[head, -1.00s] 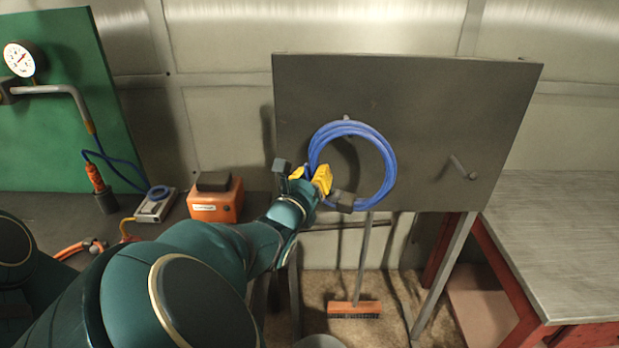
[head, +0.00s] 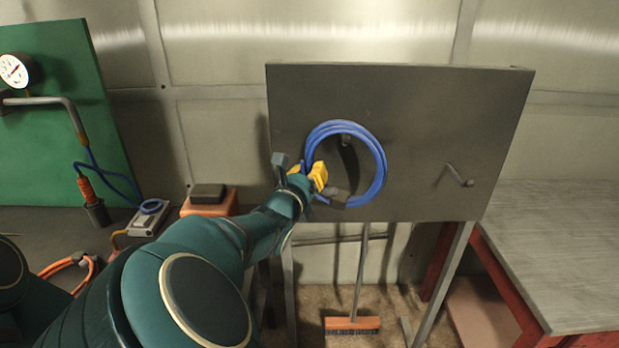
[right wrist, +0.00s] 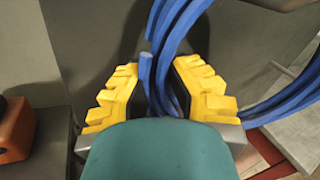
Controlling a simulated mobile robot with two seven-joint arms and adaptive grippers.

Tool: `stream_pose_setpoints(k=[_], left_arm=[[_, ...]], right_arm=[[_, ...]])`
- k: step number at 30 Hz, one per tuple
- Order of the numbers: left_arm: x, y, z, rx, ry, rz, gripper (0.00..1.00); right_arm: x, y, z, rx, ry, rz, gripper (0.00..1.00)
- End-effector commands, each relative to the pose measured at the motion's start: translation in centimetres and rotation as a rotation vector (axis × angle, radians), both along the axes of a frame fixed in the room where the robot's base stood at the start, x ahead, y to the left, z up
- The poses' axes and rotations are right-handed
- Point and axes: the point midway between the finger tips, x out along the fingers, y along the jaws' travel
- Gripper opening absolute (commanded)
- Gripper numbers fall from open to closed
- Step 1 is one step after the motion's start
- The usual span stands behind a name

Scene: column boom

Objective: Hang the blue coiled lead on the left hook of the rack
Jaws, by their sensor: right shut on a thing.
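The blue coiled lead (head: 379,165) hangs as an upright ring in front of the left part of the grey rack panel. My right gripper (head: 312,174) is shut on the ring's lower left side. In the right wrist view the blue strands (right wrist: 176,35) run between the yellow fingers (right wrist: 155,88), with one cut end showing. The left hook (head: 346,140) shows inside the ring, just under its top strands. I cannot tell whether the ring is around the hook or in front of it. The right hook (head: 460,177) is bare. My left gripper is out of view.
The rack panel (head: 430,110) stands on metal legs, with a broom (head: 352,325) below it. A grey-topped bench (head: 560,240) is at the right. At the left are an orange box (head: 210,203), a green board (head: 60,120) with a gauge, and an orange cable (head: 85,268).

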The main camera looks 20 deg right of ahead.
Motion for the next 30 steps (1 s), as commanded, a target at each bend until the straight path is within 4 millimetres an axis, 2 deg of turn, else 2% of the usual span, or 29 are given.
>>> stream_pose_setpoints(k=[12,30], left_arm=[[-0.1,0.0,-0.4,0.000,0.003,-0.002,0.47],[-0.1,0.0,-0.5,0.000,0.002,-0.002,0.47]], right_arm=[[1.6,0.0,-1.5,0.000,0.012,0.010,0.00],[1.8,-0.1,-2.2,-0.002,0.014,0.009,0.00]])
